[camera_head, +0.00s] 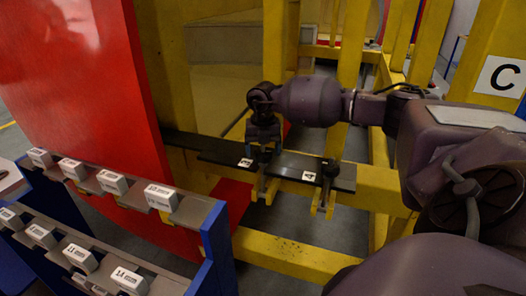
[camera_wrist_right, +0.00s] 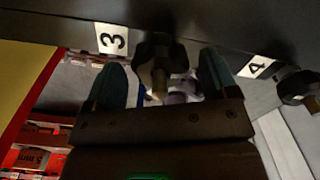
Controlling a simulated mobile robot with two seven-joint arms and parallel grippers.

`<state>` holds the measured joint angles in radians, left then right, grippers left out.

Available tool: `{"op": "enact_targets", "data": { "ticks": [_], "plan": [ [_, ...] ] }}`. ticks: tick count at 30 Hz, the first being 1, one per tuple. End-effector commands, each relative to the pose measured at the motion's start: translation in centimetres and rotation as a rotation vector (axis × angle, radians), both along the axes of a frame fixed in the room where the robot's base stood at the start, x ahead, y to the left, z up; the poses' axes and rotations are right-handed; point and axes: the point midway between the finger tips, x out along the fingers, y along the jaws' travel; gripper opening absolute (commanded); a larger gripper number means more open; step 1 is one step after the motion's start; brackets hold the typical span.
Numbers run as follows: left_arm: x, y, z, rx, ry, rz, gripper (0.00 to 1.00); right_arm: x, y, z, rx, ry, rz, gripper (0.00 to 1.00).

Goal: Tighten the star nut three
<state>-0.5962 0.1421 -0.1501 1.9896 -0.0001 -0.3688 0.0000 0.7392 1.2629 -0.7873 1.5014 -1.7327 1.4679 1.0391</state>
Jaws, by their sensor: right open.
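Star nut three (camera_wrist_right: 158,62) is a dark knob with a brass-coloured stem, beside the label "3" (camera_wrist_right: 111,38) in the right wrist view. My right gripper (camera_wrist_right: 170,80) is open, with one greenish finger on each side of the nut; I cannot tell whether either touches it. In the head view my right gripper (camera_head: 263,148) reaches down to the dark bar (camera_head: 285,163) beside the label "3" (camera_head: 246,162) and mostly hides the nut. My left gripper is in neither view.
Star nut four (camera_head: 330,169) sits to the right on the same bar, by its label "4" (camera_head: 309,176). Yellow frame beams (camera_head: 290,257) surround the bar. A red panel (camera_head: 95,90) and a rack of white labelled boxes (camera_head: 160,197) stand at the left.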

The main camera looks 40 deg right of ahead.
Motion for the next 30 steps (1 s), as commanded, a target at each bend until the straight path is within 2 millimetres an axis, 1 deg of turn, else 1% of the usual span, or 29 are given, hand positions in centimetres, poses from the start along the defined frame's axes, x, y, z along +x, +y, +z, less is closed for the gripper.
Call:
{"op": "enact_targets", "data": {
  "ticks": [9, 15, 18, 21, 30],
  "plan": [
    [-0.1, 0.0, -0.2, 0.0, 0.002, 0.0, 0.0, 0.1, 0.0, 5.6, -0.001, -0.004, 0.0, 0.8],
    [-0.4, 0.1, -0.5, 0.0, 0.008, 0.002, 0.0, 0.1, 0.0, 8.5, 0.0, -0.003, 0.0, 0.8],
    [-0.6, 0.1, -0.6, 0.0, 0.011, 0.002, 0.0, 0.0, 0.0, 9.4, -0.001, -0.002, 0.0, 0.8],
    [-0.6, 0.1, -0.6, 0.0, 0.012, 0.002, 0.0, 0.0, 0.0, 9.9, -0.001, -0.002, 0.0, 0.8],
    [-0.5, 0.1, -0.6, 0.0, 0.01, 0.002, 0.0, 0.0, 0.0, 10.1, 0.0, -0.001, 0.0, 0.8]
  ]
}}
